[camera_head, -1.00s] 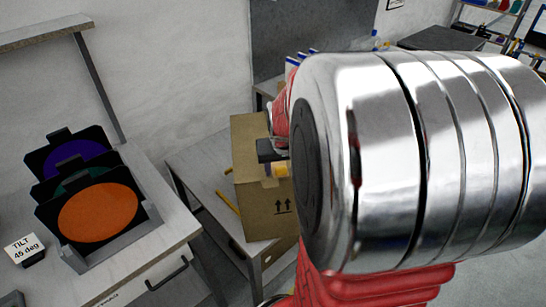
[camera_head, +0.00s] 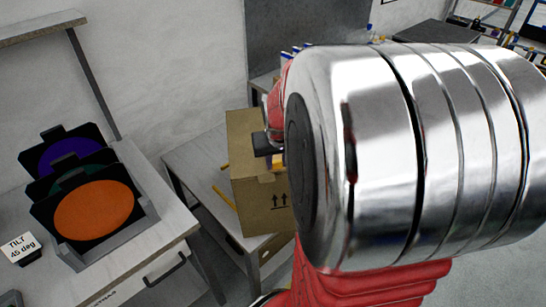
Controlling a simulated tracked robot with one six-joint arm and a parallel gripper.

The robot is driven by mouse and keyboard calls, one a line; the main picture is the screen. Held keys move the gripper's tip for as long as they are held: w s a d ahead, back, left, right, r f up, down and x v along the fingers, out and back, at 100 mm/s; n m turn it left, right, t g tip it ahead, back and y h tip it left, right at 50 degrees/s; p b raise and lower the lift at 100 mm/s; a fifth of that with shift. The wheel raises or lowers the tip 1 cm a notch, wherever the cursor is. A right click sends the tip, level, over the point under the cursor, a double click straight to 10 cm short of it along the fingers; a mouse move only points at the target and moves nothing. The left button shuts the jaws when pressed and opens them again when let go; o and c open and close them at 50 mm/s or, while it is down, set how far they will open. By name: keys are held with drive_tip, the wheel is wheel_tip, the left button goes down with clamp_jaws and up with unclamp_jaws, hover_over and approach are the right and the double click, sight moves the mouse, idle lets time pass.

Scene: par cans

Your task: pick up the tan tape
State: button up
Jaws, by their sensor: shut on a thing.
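My gripper (camera_head: 266,152) shows only in part, as a dark finger at the left edge of my large silver arm link, in front of the cardboard box. It is shut on a small tan-yellow piece, the tan tape (camera_head: 279,165), just below that finger. Most of the tape and the other finger are hidden behind my arm, so the exact grip cannot be seen.
A cardboard box (camera_head: 257,207) stands on a grey table (camera_head: 196,160), with yellow pieces beside it. At left, a bench (camera_head: 150,225) holds a rack of colour filters, the front one orange (camera_head: 94,210), and a tilt sign (camera_head: 18,248). Shelves stand at the far right.

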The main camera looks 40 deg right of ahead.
wheel_tip(320, 180, up, 10)
drive_tip(key=shift+f, duration=0.25)
drive_tip(key=shift+f, duration=0.1)
idle(0.5)
drive_tip(key=shift+s+f+t, duration=0.1)
drive_tip(key=shift+f+t, duration=0.3)
drive_tip(key=shift+f, duration=0.35)
drive_tip(key=shift+f, duration=0.1)
drive_tip(key=shift+f, duration=3.95)
drive_tip(key=shift+f, duration=0.1)
drive_tip(key=shift+s+f, duration=0.1)
drive_tip(key=shift+f, duration=0.2)
